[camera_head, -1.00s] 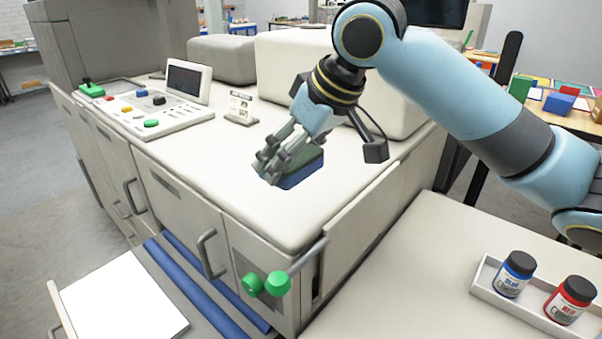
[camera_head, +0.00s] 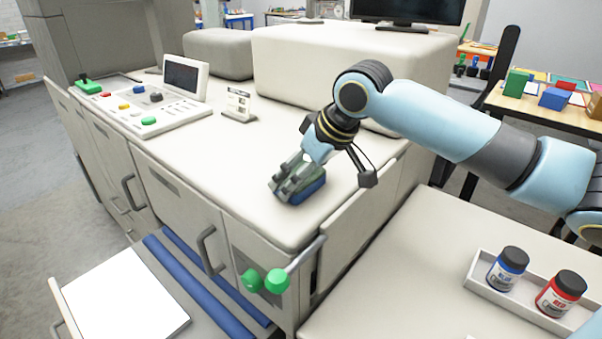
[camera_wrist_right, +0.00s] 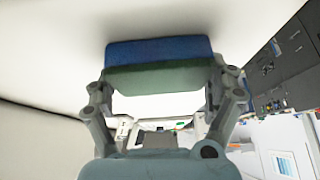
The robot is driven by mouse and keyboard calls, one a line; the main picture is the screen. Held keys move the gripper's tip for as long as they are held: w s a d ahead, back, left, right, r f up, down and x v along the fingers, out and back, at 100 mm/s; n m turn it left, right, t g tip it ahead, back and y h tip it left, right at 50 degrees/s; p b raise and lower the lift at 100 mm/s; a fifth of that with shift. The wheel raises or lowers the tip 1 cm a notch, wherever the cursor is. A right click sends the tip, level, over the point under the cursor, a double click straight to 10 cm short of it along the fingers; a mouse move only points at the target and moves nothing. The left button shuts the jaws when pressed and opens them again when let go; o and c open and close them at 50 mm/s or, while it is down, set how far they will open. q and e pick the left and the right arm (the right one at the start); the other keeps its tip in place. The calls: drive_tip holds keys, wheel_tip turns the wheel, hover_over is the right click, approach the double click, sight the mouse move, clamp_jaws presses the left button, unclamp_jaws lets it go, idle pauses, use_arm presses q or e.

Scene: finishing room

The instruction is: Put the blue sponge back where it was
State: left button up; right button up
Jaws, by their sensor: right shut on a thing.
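The blue sponge (camera_head: 309,188) has a blue layer and a green layer. My right gripper (camera_head: 287,188) is shut on it over the white top of the machine, near the front right corner. In the right wrist view the sponge (camera_wrist_right: 158,51) sits between the two fingers of the right gripper (camera_wrist_right: 160,90), its blue face towards the white surface. I cannot tell whether the sponge touches the machine top. My left gripper is not in view.
A control panel (camera_head: 130,112) with coloured buttons and a small screen stands at left on the machine top. A small sign (camera_head: 239,104) stands behind the gripper. A tray (camera_head: 488,290) with a blue jar (camera_head: 508,268) and a red jar (camera_head: 560,293) is at right. Green knobs (camera_head: 276,281) stick out in front.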

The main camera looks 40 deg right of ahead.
drive_tip(key=o, duration=0.8)
drive_tip(key=shift+s+r, duration=0.15)
drive_tip(key=shift+r, duration=0.2)
drive_tip(key=a+p+v, duration=0.1)
drive_tip(key=p+v, duration=0.1)
drive_tip(key=v, duration=0.9)
drive_tip(key=shift+d+r+p, duration=0.15)
drive_tip(key=shift+d+p, duration=0.15)
drive_tip(key=shift+d, duration=0.15)
drive_tip(key=shift+s, duration=0.15)
